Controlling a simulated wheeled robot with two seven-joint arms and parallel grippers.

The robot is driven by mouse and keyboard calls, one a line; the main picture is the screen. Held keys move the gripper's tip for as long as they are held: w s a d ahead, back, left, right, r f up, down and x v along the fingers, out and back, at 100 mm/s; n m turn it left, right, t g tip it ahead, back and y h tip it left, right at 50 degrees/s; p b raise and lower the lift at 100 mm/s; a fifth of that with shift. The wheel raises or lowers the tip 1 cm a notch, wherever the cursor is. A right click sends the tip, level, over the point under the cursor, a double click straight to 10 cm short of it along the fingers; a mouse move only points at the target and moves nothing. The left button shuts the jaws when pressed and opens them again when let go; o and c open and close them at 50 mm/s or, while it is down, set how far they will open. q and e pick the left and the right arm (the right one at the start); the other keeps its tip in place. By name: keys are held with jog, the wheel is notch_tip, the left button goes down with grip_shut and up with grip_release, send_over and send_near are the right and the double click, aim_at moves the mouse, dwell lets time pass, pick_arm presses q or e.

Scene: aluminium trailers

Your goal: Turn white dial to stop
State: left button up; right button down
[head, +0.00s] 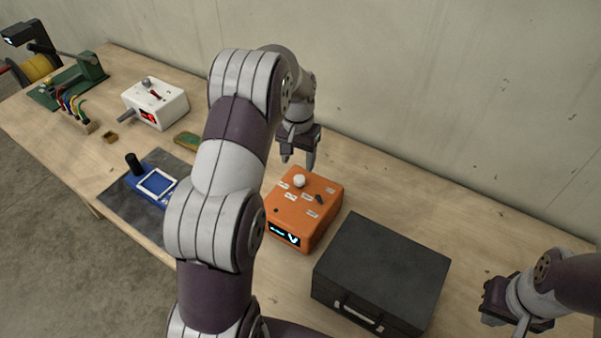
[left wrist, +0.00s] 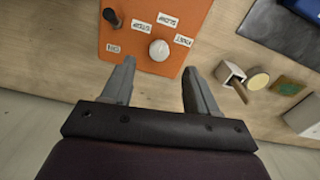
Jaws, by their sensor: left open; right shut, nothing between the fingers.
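The white dial (head: 299,181) is a round knob on top of an orange box (head: 325,214). In the left wrist view the white dial (left wrist: 159,50) sits near the edge of the orange box (left wrist: 192,14), with small labels around it. My left gripper (head: 298,163) is open and empty, just behind and above the dial; in the wrist view its fingers (left wrist: 158,85) point toward the dial, one to each side, apart from it. A dark pointer knob (head: 320,199) is on the same box. My right gripper (head: 505,322) is at the lower right, away from the box, its fingertips partly hard to see.
A black case (head: 384,268) stands right of the orange box. The wall (head: 430,100) is close behind; the back right of the table is clear.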

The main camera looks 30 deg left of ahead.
aim_at(299, 178)
pick_arm(q)
jog(key=f+p, duration=0.1)
jog(key=f, duration=0.2)
jog(key=w+f, duration=0.1)
jog(key=f, duration=0.3)
jog(key=shift+w+p, duration=0.15)
jog(key=shift+p, duration=0.25)
jog(key=shift+f, duration=0.15)
jog(key=shift+s, duration=0.4)
jog(key=shift+w, duration=0.15)
jog(key=c, duration=1)
pick_arm(e)
jog(key=shift+w+r, duration=0.2)
jog(key=shift+r, duration=0.45)
jog(key=shift+w+r, duration=0.2)
jog(key=shift+r, duration=0.4)
